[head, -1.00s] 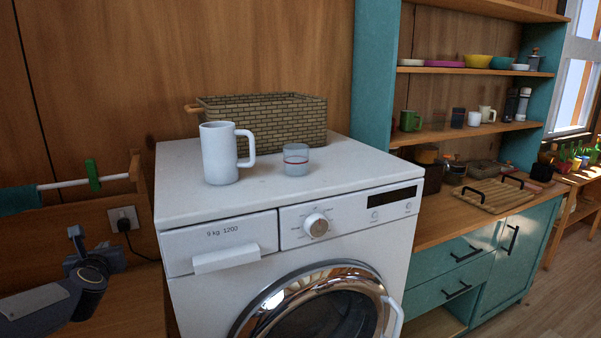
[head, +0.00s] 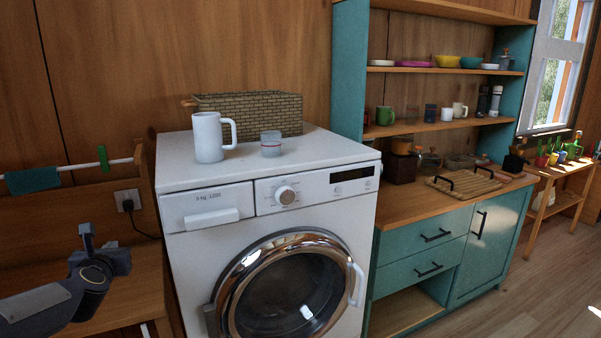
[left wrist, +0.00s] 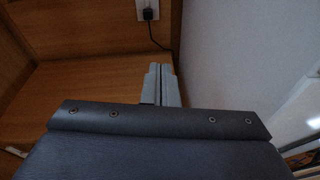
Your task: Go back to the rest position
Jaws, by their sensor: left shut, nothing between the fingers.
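My left gripper (head: 88,238) is at the lower left of the head view, in front of the wooden bench and left of the washing machine (head: 225,250). It is shut and empty. In the left wrist view its fingers (left wrist: 160,72) are together, over the wooden surface (left wrist: 95,92). My right gripper is not in view.
On the washing machine stand a white mug (head: 207,138), a glass (head: 271,146) and a woven basket (head: 250,112). A socket with a plug (head: 127,201) is behind my left gripper. A teal cabinet (head: 420,260) stands to the right. Floor is free at lower right.

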